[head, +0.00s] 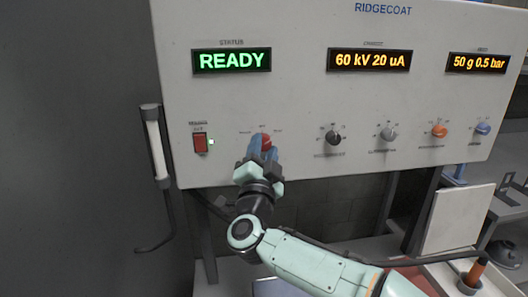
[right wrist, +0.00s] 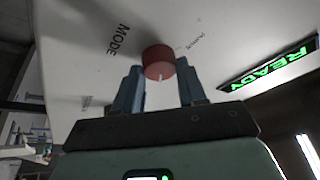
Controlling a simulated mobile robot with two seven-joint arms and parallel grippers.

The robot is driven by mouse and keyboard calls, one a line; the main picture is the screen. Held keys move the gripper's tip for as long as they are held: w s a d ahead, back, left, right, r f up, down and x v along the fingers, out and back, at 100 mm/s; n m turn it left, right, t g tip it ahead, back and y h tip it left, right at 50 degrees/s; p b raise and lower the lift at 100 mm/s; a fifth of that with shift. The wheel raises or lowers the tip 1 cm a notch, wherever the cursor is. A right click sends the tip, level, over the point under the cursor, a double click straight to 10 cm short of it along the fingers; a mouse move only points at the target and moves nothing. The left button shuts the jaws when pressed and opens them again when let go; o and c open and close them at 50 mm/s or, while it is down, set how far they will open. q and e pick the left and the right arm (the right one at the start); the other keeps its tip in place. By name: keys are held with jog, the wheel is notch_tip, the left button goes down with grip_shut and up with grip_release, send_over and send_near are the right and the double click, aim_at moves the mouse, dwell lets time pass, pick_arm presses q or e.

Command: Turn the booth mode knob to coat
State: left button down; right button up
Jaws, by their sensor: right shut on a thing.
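The red mode knob (head: 266,141) is on the front of the pale control panel, below and to the right of the green READY display. My right gripper (head: 260,153) reaches up to it from below, its blue fingers on either side of it. In the right wrist view the red knob (right wrist: 158,60) sits between the two fingers (right wrist: 158,85), which are shut on it. A short white mark shows on the knob's edge. The word MODE is printed beside it. The small position labels around the knob are too small or blurred to read. My left gripper is not in view.
A black knob (head: 333,138), a grey knob (head: 388,133), an orange knob (head: 439,131) and a blue knob (head: 482,128) lie along the panel to the right. A red switch (head: 201,143) is to the left. A hose-like handle (head: 157,150) hangs beside the panel's left edge.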

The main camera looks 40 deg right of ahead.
jog(key=shift+m+g, duration=0.4)
jog(key=shift+m, duration=0.3)
jog(key=o, duration=1)
jog(key=shift+o, duration=0.2)
jog(key=shift+a, duration=0.1)
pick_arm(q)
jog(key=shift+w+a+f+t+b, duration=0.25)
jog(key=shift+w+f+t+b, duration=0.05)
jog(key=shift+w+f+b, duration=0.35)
pick_arm(e)
jog(key=v, duration=1.3)
jog(key=shift+f, duration=0.15)
jog(key=shift+a, duration=0.1)
